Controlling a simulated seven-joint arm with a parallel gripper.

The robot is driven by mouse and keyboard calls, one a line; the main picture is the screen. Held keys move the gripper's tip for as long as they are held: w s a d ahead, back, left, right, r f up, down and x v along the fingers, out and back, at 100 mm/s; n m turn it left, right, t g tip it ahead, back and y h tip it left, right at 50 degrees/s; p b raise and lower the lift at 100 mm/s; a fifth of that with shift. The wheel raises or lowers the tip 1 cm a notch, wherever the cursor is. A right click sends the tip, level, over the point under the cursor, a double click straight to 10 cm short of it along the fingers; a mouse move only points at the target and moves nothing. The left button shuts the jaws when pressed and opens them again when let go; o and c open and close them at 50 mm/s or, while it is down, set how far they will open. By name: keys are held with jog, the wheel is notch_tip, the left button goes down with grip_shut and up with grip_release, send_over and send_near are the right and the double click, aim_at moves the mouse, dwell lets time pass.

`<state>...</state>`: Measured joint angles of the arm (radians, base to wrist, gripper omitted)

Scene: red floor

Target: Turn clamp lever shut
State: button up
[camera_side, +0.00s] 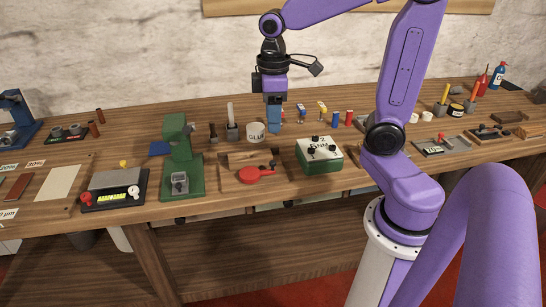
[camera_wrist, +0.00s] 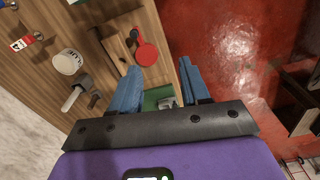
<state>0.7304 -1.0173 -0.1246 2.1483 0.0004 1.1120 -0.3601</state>
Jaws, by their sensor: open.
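A red, flat, round-ended piece with a narrow arm (camera_side: 255,174) lies near the bench front, with small dark knobs beside its right end. I take it for the clamp lever, but its fixing is too small to make out. It also shows in the wrist view (camera_wrist: 146,53), just beyond and between my fingertips. My gripper (camera_side: 273,128) has blue fingers pointing down, well above the bench, behind and above the red piece. In the wrist view my gripper (camera_wrist: 158,66) is open, with nothing between its fingers.
A green machine (camera_side: 178,150) with a grey cup stands left of the red piece. A glue pot (camera_side: 256,132) and a holder with a pale handle (camera_side: 231,125) stand behind. The bench's front edge is close.

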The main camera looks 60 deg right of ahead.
jog(key=r+m, duration=0.1)
send_over(273, 162)
notch_tip(273, 162, down, 17)
jog(key=shift+d+f, duration=0.1)
dwell(0.6)
grip_shut()
